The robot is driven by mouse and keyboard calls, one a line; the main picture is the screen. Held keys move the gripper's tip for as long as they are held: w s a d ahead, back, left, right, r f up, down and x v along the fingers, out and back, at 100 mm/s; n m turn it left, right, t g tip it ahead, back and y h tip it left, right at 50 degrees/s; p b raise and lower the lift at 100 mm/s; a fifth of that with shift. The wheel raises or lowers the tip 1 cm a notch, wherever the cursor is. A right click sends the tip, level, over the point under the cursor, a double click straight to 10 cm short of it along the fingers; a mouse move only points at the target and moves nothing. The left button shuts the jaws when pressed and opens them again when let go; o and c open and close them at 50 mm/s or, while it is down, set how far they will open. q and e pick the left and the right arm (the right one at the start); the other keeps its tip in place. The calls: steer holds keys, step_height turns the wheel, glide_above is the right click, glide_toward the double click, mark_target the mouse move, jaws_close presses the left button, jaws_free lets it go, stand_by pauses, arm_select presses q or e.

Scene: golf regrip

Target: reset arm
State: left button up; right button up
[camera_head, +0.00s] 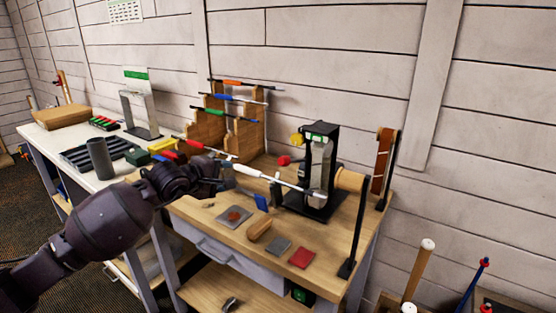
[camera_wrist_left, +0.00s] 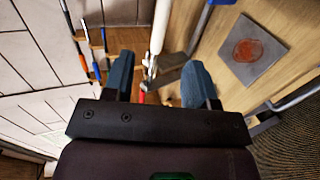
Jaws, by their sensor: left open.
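My left arm reaches in from the left in the head view, and its gripper (camera_head: 226,174) is over the near left part of the wooden workbench (camera_head: 222,228). The left wrist view shows its blue-grey fingers (camera_wrist_left: 158,74) apart. A white rod-like part of a club (camera_wrist_left: 161,25) and a small grey metal part (camera_wrist_left: 172,76) show between and beyond the fingers; I cannot tell whether they touch. In the head view the light club shaft (camera_head: 260,176) runs right to a dark clamp-like machine (camera_head: 320,168). My right gripper is in neither view.
A wooden rack (camera_head: 247,133) holds several clubs with coloured grips behind the gripper. A grey plate with an orange-brown patch (camera_head: 234,216), a wooden block (camera_head: 259,230) and a red square (camera_head: 301,258) lie on the bench front. A dark upright post (camera_head: 356,230) stands right.

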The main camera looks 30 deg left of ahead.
arm_select(q)
steer(key=s+d+r+n+t+h, duration=0.1)
steer(key=d+n+t+h, duration=0.2)
steer(key=n, duration=0.6)
steer(key=s+d+r+n+t+h, duration=0.1)
steer(key=d+r+n+h, duration=0.1)
steer(key=d+n+h, duration=0.45)
steer(key=s+d+f+n+g+y, duration=0.1)
steer(key=s+f+n+y, duration=0.45)
steer(key=f+n, duration=0.85)
steer(key=s+d+f+n+g+y, duration=0.1)
steer(key=s+f+n+y, duration=0.65)
steer(key=n, duration=1.05)
steer(key=s+d+f+n+g+h, duration=0.1)
steer(key=s+d+f+n+g, duration=0.1)
steer(key=s+f, duration=0.5)
steer(key=s+d+f+n+g+h, duration=0.1)
steer(key=s+d+f+n+g, duration=0.1)
steer(key=s+d+f+n, duration=0.2)
step_height(320, 180, down, 3)
steer(key=s+d, duration=0.1)
steer(key=s, duration=0.2)
steer(key=shift+d+g, duration=0.25)
steer(key=shift+g, duration=0.05)
